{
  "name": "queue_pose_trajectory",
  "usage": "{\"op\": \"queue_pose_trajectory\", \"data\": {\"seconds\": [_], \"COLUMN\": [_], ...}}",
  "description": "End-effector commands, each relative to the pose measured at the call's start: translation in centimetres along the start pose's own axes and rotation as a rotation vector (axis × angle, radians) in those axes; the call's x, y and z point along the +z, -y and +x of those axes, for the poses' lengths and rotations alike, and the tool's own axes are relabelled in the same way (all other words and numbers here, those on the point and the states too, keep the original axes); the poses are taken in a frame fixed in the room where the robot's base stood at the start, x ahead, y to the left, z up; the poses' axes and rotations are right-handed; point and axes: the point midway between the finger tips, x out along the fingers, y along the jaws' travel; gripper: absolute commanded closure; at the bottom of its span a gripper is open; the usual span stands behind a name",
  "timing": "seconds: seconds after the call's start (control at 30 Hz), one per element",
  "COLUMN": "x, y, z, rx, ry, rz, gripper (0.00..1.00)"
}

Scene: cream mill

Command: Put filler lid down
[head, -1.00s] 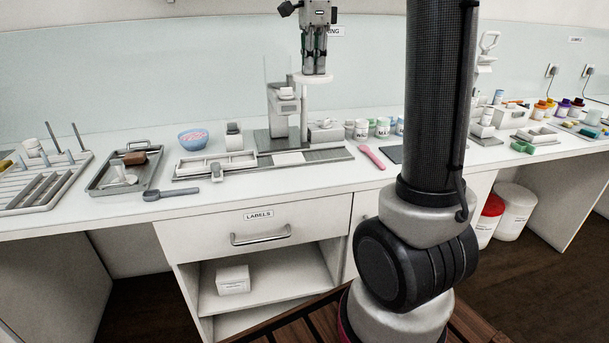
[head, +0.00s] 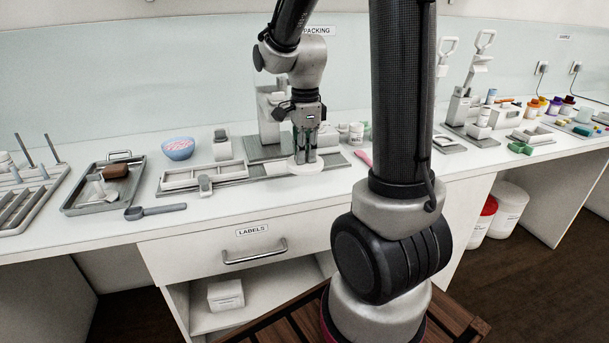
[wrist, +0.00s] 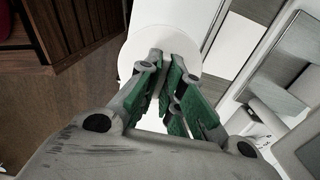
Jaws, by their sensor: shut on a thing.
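The filler lid (head: 305,168) is a round white disc, held flat just under my gripper (head: 305,160) in the head view. It is close above or at the worktop, in front of the grey filler; I cannot tell whether it touches the surface. In the wrist view the white lid (wrist: 150,50) shows beyond the green finger pads of my gripper (wrist: 168,82). The fingers are shut on the lid's grip part, which they mostly hide. The filler (head: 270,112) stands behind, partly hidden by my arm.
A white tray on a grey base (head: 205,176), a small bowl (head: 178,148) and a metal tray (head: 78,205) stand to the left. A grey scoop (head: 155,211) lies near the front edge. A pink tool (head: 363,157) lies to the right. Some bare worktop shows at the front.

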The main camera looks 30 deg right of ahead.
Motion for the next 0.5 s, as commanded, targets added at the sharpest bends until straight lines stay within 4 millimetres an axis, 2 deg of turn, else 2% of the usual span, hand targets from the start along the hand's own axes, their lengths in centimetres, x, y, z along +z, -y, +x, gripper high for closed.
{"op": "queue_pose_trajectory", "data": {"seconds": [0.03,0.23,0.4,0.5], "x": [0.0,0.0,0.0,0.0], "y": [-0.1,0.0,-0.1,0.0], "z": [0.8,2.6,5.5,6.4], "rx": [0.003,0.002,0.005,0.002], "ry": [-0.001,0.0,-0.001,0.0], "rz": [0.0,0.0,0.0,0.0], "gripper": [1.0,1.0,1.0,1.0]}}
